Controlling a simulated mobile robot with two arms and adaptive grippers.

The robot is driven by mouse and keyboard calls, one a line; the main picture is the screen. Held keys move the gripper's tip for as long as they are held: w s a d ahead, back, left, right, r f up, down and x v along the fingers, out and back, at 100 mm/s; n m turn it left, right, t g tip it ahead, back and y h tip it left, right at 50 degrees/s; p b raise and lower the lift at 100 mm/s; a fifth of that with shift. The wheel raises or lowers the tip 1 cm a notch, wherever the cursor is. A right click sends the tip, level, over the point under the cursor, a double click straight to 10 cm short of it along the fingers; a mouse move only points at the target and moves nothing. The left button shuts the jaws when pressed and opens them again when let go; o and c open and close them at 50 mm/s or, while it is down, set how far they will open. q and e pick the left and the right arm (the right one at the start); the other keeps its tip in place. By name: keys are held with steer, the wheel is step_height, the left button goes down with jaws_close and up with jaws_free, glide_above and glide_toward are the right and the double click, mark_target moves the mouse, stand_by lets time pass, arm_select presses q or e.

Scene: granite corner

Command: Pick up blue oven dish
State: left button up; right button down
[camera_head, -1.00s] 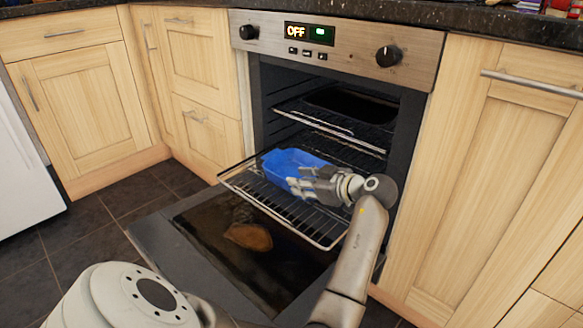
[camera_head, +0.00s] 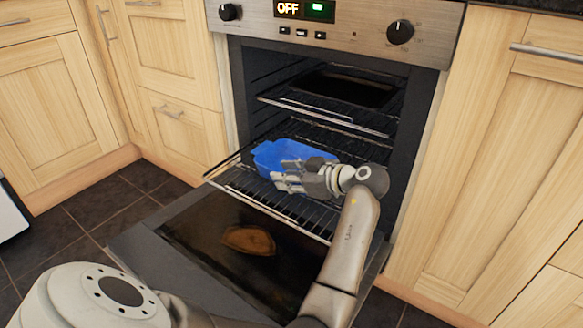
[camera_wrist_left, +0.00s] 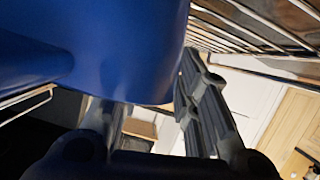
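The blue oven dish (camera_head: 283,152) sits on a pulled-out wire rack (camera_head: 222,180) of the open oven. My left gripper (camera_head: 281,175) is at the dish's near right side, with its fingers pointing left and spread apart. The gripper covers part of the dish's near side. In the left wrist view the dish (camera_wrist_left: 125,50) fills the upper left, close to the fingers. Its lower edge reaches into the space between the two fingers (camera_wrist_left: 155,125), which stand apart. I cannot tell whether a finger touches it. My right gripper is not in view.
The oven door (camera_head: 165,255) is folded down below the rack, with a brown patch (camera_head: 249,240) on its glass. Another rack (camera_head: 330,113) is higher in the oven. Wooden cabinets (camera_head: 500,170) flank both sides. Dark floor tiles (camera_head: 110,205) are clear at left.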

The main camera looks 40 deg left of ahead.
arm_select(q)
jaws_close()
steer(key=shift+r, duration=0.1)
stand_by(0.3)
steer(key=shift+r, duration=0.1)
